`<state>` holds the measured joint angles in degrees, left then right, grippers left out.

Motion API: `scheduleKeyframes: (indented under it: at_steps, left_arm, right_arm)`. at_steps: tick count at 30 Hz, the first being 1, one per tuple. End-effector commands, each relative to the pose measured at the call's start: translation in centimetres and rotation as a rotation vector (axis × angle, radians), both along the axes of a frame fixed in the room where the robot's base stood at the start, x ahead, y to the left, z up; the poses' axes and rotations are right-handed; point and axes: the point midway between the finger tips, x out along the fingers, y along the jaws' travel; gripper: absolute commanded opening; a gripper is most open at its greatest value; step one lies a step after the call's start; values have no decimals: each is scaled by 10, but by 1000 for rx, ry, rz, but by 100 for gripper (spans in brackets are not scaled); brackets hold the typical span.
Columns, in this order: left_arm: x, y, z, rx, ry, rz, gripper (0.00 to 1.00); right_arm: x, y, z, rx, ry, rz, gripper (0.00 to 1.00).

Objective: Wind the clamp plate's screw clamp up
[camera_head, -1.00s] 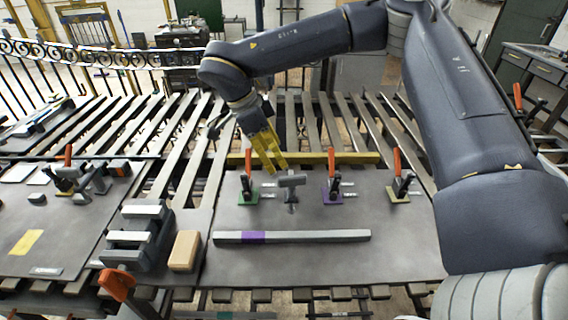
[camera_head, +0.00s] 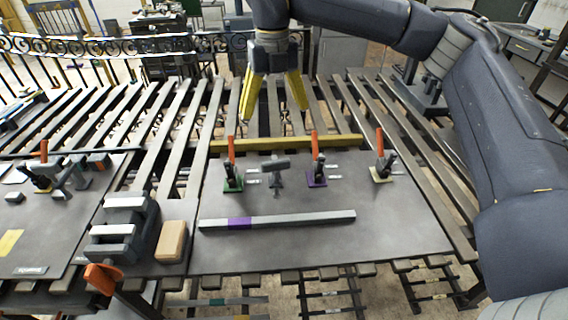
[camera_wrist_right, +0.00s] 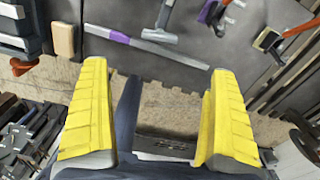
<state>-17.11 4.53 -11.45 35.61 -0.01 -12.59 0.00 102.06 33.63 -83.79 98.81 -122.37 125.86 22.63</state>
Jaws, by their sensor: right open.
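The clamp plate (camera_head: 320,240) is a dark grey sheet lying on the slatted bench. The screw clamp, a grey T-shaped handle on an upright stem (camera_head: 277,168), stands near its middle between two toggle clamps. The T-handle also shows at the top of the right wrist view (camera_wrist_right: 150,37). My right gripper (camera_head: 273,108) is open and empty, with its yellow fingers spread wide. In the head view it appears above and behind the T-handle, apart from it. My left gripper is not in view.
Orange-handled toggle clamps stand on green (camera_head: 232,180), purple (camera_head: 317,178) and pale (camera_head: 381,172) bases. A grey bar with a purple band (camera_head: 280,219) lies in front. A grey vise (camera_head: 125,230) and a tan block (camera_head: 171,240) sit left. A yellow bar (camera_head: 285,144) runs behind.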

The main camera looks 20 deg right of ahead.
Motion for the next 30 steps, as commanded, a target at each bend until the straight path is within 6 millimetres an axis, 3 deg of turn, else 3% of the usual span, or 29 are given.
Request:
scheduleKeyframes:
  at_steps: [5, 11, 30]
  left_arm:
    - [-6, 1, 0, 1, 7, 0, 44]
    - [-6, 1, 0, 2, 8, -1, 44]
    - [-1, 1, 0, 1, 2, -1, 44]
  right_arm:
    - [-1, 0, -3, -2, 3, -60, 94]
    - [-1, -1, -24, -2, 6, -65, 94]
    - [-1, 0, -136, -1, 5, -64, 94]
